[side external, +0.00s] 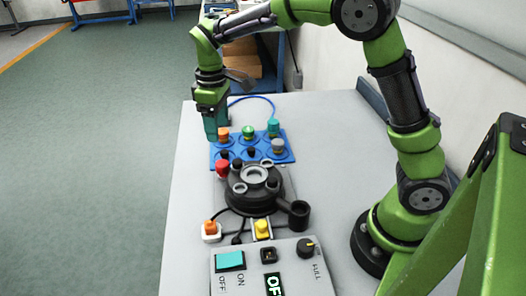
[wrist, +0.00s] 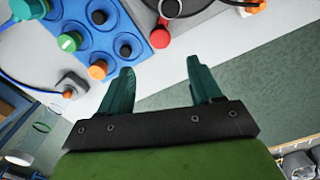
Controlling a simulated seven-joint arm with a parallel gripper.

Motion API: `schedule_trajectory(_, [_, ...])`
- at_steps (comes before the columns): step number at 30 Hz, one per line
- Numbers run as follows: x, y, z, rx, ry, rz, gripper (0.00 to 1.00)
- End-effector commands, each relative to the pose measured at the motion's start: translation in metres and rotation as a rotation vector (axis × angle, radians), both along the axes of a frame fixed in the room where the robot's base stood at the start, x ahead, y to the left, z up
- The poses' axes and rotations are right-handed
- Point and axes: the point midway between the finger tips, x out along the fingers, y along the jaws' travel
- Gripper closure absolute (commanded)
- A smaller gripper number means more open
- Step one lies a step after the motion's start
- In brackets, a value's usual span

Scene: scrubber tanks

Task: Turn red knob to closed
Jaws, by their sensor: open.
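The red knob (side external: 222,168) sits at the left side of the black round device (side external: 262,207), near the front of the blue plate. It also shows at the top of the wrist view (wrist: 160,38), with a red arm reaching up from it. My gripper (side external: 210,130) is above the table's left edge, behind the red knob and beside the blue plate. In the wrist view my gripper (wrist: 160,68) has its two green fingers apart with nothing between them. The red knob lies beyond the fingertips, apart from them. Which setting it points to cannot be told.
The blue plate (side external: 286,157) carries several knobs, among them an orange knob (side external: 223,134) close to my gripper and a green knob (side external: 248,132). A control box (side external: 232,284) stands at the front. The table's right side (side external: 325,180) is clear.

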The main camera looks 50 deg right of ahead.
Motion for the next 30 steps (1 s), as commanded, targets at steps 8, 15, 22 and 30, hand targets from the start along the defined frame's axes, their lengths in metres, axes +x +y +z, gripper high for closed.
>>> schedule_trajectory(8, [0.000,0.000,0.052,0.001,-0.004,0.000,0.36])
schedule_trajectory(15, [-0.016,0.001,0.036,0.035,-0.038,-0.191,0.36])
schedule_trajectory(22, [-0.050,-0.002,0.047,0.120,-0.106,-0.349,0.36])
schedule_trajectory(30, [-0.092,-0.004,0.060,0.214,-0.185,-0.496,0.36])
